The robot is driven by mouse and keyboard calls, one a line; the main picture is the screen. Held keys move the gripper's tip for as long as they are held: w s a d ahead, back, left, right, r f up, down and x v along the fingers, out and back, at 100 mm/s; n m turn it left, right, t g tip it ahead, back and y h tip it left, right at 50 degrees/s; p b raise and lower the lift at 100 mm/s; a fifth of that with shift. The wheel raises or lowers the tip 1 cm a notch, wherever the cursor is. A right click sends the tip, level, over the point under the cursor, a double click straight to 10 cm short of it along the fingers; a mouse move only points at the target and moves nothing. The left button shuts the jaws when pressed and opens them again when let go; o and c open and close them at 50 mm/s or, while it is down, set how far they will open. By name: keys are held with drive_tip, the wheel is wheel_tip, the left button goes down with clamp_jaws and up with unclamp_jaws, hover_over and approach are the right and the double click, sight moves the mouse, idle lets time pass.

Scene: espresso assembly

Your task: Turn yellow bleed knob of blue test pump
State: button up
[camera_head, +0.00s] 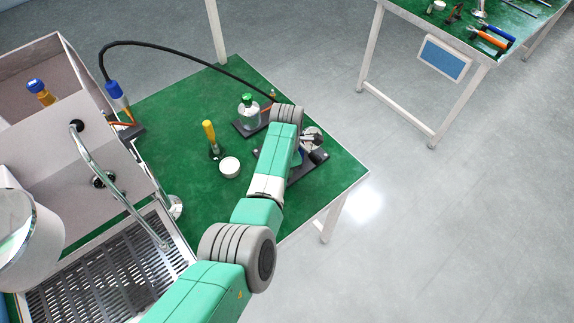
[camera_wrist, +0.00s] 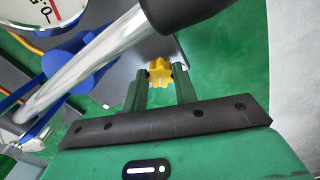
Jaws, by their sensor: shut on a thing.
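The yellow star-shaped bleed knob (camera_wrist: 160,75) is in the upper middle of the wrist view, between the fingertips of my gripper (camera_wrist: 161,73). My gripper is shut on it. The blue test pump (camera_wrist: 64,85) shows beside it, with blue parts, a shiny metal lever and a black grip crossing above the knob. Part of a round gauge shows at the top left of the wrist view. In the head view the pump stands on a dark base (camera_head: 316,166) near the table's right corner. My arm hides much of it there, including the knob and my fingers.
On the green table (camera_head: 165,125) stand a yellow-handled tool (camera_head: 209,133), a white cup (camera_head: 229,167) and a green-topped bottle (camera_head: 248,106). A black hose (camera_head: 180,45) arches to the left. The espresso machine body (camera_head: 120,165) fills the left side. Another tool table (camera_head: 480,15) is far right.

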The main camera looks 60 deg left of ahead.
drive_tip(key=shift+r+n, duration=0.15)
drive_tip(key=shift+n, duration=0.15)
idle(0.4)
drive_tip(key=o, duration=1)
wheel_tip(320, 180, up, 8)
drive_tip(key=shift+f+p, duration=0.15)
drive_tip(key=shift+p, duration=1.1)
